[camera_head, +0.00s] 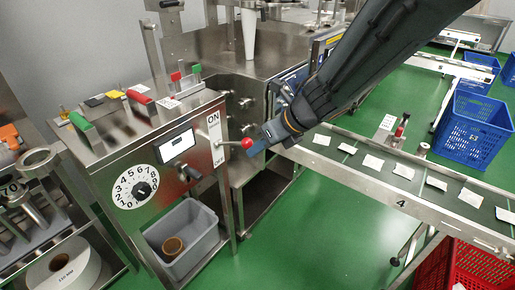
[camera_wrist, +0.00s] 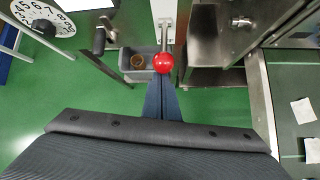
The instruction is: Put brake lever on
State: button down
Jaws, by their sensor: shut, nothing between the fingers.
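The brake lever has a red ball knob (camera_head: 247,143) on a thin metal rod that comes out of a white plate marked ON above and OFF below (camera_head: 216,140). The rod stands roughly level, between the two words. My gripper (camera_head: 262,146) is shut and empty, with its fingertips right beside the knob on its right side. In the wrist view the red knob (camera_wrist: 163,63) is just beyond the tips of the shut fingers (camera_wrist: 162,80). Whether they touch cannot be told.
A black handle (camera_head: 189,173) and a numbered dial (camera_head: 141,188) are on the panel left of the lever. A grey bin (camera_head: 205,225) stands below. A conveyor (camera_head: 345,172) with teabags runs at the right. Blue crates (camera_head: 472,130) stand beyond it, a red crate (camera_head: 437,275) in front.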

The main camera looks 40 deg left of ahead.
jog(key=shift+a+r, duration=0.35)
jog(key=shift+r, duration=0.2)
notch_tip(320, 180, down, 4)
jog(key=d+b, duration=0.3)
jog(key=b, duration=0.1)
jog(key=s+p+v, duration=0.1)
jog(key=v, duration=0.8)
jog(key=shift+w+r, duration=0.3)
jog(key=shift+r, duration=0.25)
